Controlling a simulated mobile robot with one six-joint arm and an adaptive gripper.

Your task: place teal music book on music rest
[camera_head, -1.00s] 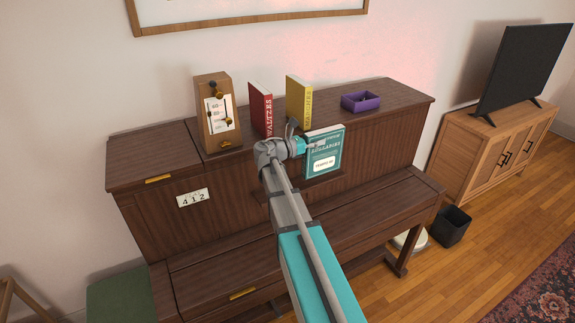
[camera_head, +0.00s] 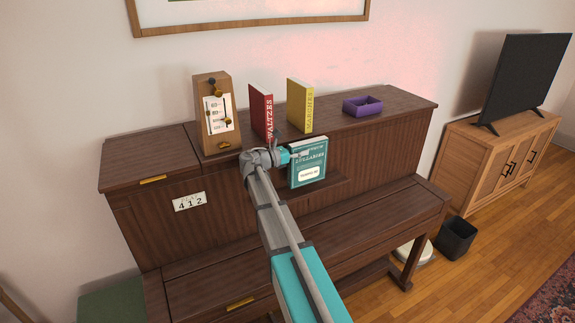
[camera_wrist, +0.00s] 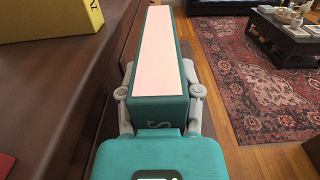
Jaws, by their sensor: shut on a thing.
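The teal music book (camera_head: 308,165) is upright, its cover facing outward, in front of the piano's upper panel. My gripper (camera_head: 297,153) is shut on it; in the wrist view the two fingers clasp the teal book (camera_wrist: 173,110) from both sides, with its pale page edge showing. The music rest (camera_head: 325,187) is a narrow dark ledge on the piano front, directly below the book. Whether the book's lower edge touches the ledge I cannot tell. My arm hides the ledge's left part.
A plate reading 412 (camera_head: 189,201) is on the front panel. The closed key lid (camera_head: 380,215) juts out below the ledge.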

